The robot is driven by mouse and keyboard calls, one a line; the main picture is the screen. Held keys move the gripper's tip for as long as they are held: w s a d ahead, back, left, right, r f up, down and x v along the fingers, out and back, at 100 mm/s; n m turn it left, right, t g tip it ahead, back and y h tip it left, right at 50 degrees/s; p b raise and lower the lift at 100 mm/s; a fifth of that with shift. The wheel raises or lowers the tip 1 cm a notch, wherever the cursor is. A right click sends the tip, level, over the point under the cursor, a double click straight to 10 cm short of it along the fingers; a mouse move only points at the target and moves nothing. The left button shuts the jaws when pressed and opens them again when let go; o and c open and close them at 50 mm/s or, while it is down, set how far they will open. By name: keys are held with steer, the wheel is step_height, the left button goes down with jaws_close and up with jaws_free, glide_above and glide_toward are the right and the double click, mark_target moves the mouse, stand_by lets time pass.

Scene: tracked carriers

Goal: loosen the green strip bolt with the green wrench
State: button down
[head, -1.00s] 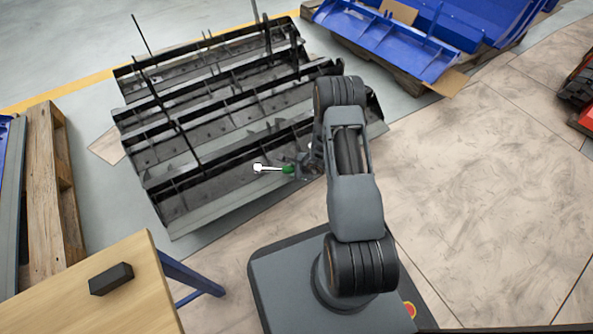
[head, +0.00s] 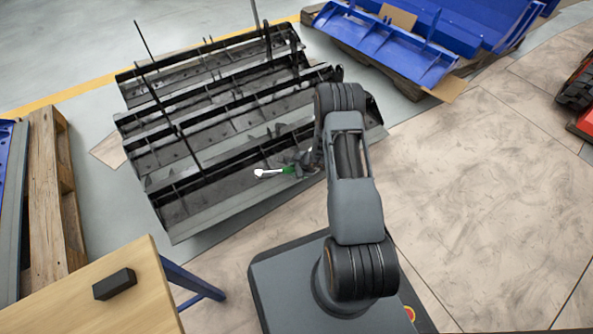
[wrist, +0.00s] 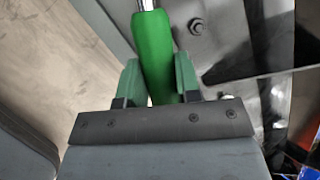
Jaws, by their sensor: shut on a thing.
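The green wrench (head: 288,170) is in my gripper (head: 295,168), in front of the dark metal carrier in the head view. Its pale head (head: 260,173) points left. In the wrist view my gripper (wrist: 158,82) is shut on the wrench's green handle (wrist: 153,50), and the shaft runs out of the top edge. A bolt (wrist: 195,26) shows on a grey metal plate right of the handle, apart from it. Its colour looks grey, so I cannot tell whether it is the green strip bolt. The wrench head is out of the wrist view.
The dark carrier (head: 205,218) has several long ribbed rails and upright rods. Blue metal parts (head: 385,45) lie on a pallet at the back right. A wooden table (head: 95,300) with a black block (head: 114,284) stands at the front left.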

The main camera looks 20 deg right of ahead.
steer(key=shift+w+r, duration=0.1)
stand_by(0.3)
steer(key=shift+w+d+r+n+p, duration=0.15)
steer(key=shift+w+r+n+p, duration=0.05)
steer(key=shift+w+n+p, duration=0.4)
steer(key=shift+w, duration=0.2)
steer(key=shift+w+r+n, duration=0.2)
steer(key=shift+w+n, duration=0.1)
steer(key=shift+f, duration=0.1)
steer(key=shift+s+f+b, duration=0.1)
steer(key=shift+s+b, duration=0.25)
steer(key=shift+b, duration=0.25)
steer(key=shift+r, duration=0.2)
steer(key=shift+s+d+r+p, duration=0.1)
steer(key=shift+s+r+p, duration=0.2)
steer(key=shift+r, duration=0.45)
steer(key=shift+s+r+p, duration=0.3)
steer(key=shift+r, duration=0.55)
